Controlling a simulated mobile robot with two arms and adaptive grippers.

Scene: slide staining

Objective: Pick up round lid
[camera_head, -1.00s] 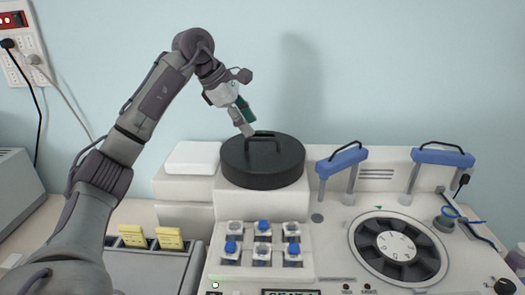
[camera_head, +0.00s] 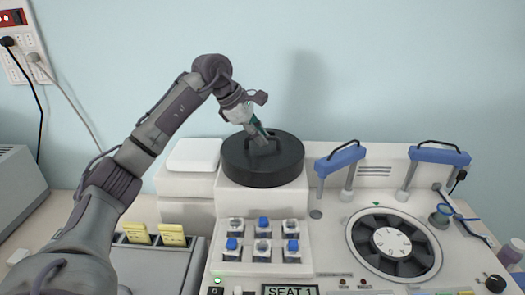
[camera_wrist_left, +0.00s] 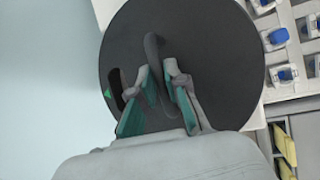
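The round lid (camera_head: 262,172) is a dark grey disc with a bar handle on top. It sits on a white block at the back of the staining machine. My left gripper (camera_head: 262,139) reaches down to the lid's handle from above and behind. In the left wrist view the lid (camera_wrist_left: 215,60) fills the middle. There the teal-padded fingers of my left gripper (camera_wrist_left: 162,80) stand apart on either side of the handle (camera_wrist_left: 152,50), with a visible gap. The fingers hide part of the handle. My right gripper is not in view.
Blue-capped bottles (camera_head: 262,240) stand in a rack in front of the lid. Two blue-handled arms (camera_head: 341,161) rise to its right, near a round slide rotor (camera_head: 391,243). A white box (camera_head: 192,156) lies left of the lid. Yellow-tabbed holders (camera_head: 171,235) stand front left.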

